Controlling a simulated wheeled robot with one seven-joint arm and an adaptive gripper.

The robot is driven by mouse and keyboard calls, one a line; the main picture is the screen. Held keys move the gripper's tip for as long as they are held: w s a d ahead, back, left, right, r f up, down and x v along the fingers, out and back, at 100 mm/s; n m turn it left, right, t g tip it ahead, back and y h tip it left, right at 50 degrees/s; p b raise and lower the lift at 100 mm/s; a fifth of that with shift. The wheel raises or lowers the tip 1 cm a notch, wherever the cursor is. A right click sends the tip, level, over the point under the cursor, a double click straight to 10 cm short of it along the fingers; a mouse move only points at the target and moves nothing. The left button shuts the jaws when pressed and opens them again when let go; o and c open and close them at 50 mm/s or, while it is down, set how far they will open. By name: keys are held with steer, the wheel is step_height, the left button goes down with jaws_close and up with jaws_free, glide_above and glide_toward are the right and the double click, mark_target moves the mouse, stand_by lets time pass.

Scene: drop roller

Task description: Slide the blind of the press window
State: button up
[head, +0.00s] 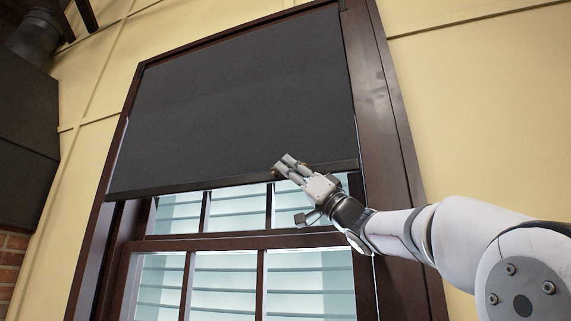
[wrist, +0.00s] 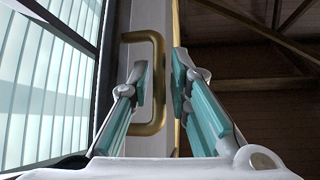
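The dark grey blind (head: 230,95) covers the upper part of the window (head: 225,270), and its bottom bar (head: 215,185) hangs a little above the window's middle rail. My gripper (head: 283,163) is at the bar's right half in the head view. In the wrist view a brass C-shaped handle (wrist: 158,85) stands ahead of my gripper (wrist: 160,75). The handle's long bar shows between the two fingertips, with a gap on each side. The fingers are apart. The handle cannot be made out in the head view.
A dark brown frame (head: 385,130) surrounds the window, with yellow wall (head: 480,90) to its right. Pale slats show behind the glass panes. A dark hood (head: 25,130) with a duct stands at the far left. Dark ceiling beams (wrist: 260,40) show in the wrist view.

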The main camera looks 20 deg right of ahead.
steer(key=shift+w+a+r, duration=0.35)
steer(key=shift+w+r, duration=0.1)
jaws_close()
steer(key=shift+f, duration=0.15)
step_height(320, 180, down, 23)
steer(key=b, duration=3.7)
steer(key=shift+f+b, duration=0.1)
steer(key=shift+b, duration=0.2)
